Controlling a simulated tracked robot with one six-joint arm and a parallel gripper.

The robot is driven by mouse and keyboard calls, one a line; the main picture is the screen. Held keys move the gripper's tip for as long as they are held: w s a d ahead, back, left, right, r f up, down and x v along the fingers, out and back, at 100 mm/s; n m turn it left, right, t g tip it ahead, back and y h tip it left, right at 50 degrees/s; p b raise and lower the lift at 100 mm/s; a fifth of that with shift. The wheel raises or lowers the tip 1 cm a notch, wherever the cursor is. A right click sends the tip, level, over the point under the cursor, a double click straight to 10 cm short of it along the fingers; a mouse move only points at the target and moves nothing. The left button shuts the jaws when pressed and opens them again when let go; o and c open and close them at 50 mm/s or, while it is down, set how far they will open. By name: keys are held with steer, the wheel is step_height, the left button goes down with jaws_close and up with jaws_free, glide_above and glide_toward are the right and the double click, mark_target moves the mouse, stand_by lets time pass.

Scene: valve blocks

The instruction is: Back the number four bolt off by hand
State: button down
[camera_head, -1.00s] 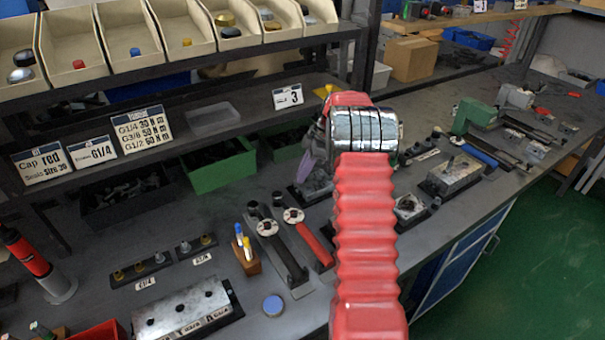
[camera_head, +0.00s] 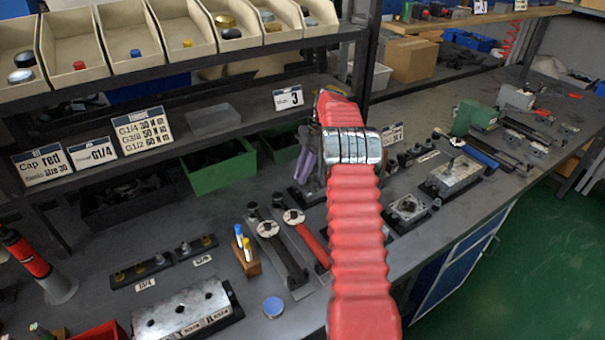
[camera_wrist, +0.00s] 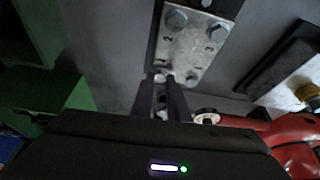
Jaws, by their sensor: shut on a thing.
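In the wrist view a metal plate (camera_wrist: 192,50) carries large hex bolts and stamped numbers. The 2 and the 3 are readable beside the two upper bolts (camera_wrist: 176,20) and (camera_wrist: 217,32). My gripper (camera_wrist: 162,82) has its two dark fingers around a bolt head (camera_wrist: 160,77) at the lower left of the plate and is shut on it; the number there is not readable. Another bolt (camera_wrist: 192,80) sits just right of the fingers. In the head view the dark purple gripper (camera_head: 307,160) points down, and my arm hides much of the plate.
A green bin (camera_head: 218,170) stands under the shelf, left of the gripper. A red-handled wrench (camera_head: 312,245) and a dark one (camera_head: 285,255) lie on the bench in front. A long metal block (camera_head: 185,310) lies at the front left. The aisle at the right is clear.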

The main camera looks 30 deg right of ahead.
steer(key=c, duration=1.6)
jaws_free()
steer(key=shift+c, duration=0.2)
steer(key=v, duration=1.1)
steer(key=shift+r, duration=0.3)
steer(key=shift+d, duration=0.15)
